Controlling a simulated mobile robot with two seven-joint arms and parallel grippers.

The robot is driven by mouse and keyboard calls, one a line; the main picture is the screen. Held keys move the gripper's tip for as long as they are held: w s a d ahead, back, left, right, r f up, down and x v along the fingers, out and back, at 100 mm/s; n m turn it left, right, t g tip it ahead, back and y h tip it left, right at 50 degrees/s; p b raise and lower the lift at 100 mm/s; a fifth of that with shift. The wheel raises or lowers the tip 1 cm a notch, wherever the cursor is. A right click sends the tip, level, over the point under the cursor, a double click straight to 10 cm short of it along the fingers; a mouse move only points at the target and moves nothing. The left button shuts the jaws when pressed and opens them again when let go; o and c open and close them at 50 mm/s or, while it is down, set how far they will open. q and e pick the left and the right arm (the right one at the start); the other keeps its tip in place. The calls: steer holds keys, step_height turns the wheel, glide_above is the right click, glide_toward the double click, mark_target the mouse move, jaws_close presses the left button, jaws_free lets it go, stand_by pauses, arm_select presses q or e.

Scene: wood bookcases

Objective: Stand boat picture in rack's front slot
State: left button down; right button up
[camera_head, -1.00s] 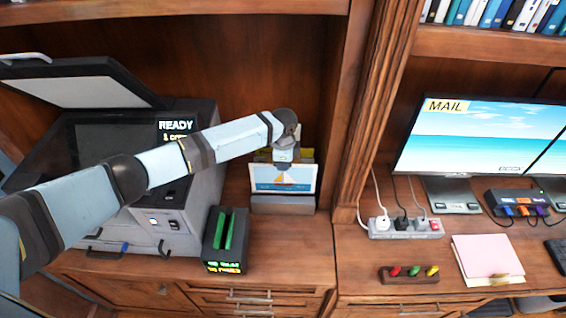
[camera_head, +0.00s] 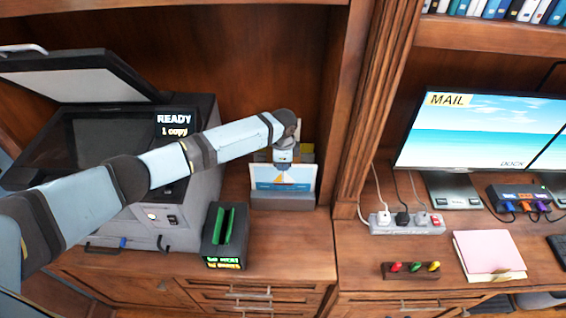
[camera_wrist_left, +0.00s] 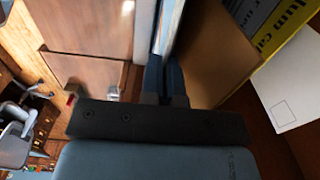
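The boat picture (camera_head: 283,179), a light card with a sailboat on blue water, stands nearly upright at the front of the grey rack (camera_head: 283,202). Its lower edge meets the rack's front wall; I cannot tell if it is down in the slot. My left gripper (camera_head: 284,164) comes from above onto the picture's top edge. In the left wrist view the blue fingers (camera_wrist_left: 165,78) are close together around the picture's thin edge (camera_wrist_left: 170,28). Other cards, one of them yellow (camera_wrist_left: 284,38), stand behind it. My right gripper is not in view.
A copier (camera_head: 180,215) with its lid up stands left, under my left arm. A black box with a green insert (camera_head: 225,238) stands left of the rack. A wooden upright (camera_head: 376,110) rises to the right. The shelf before the rack is clear.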

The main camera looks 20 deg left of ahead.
arm_select(q)
steer(key=shift+f+b, duration=0.4)
steer(key=shift+f, duration=0.4)
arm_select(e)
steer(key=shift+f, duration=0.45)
arm_select(q)
steer(key=c, duration=1.3)
jaws_free()
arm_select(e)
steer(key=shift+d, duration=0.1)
arm_select(q)
step_height(320, 180, up, 3)
steer(key=shift+f, duration=0.2)
step_height(320, 180, up, 11)
steer(key=shift+r+b, duration=0.15)
steer(key=shift+b, duration=0.75)
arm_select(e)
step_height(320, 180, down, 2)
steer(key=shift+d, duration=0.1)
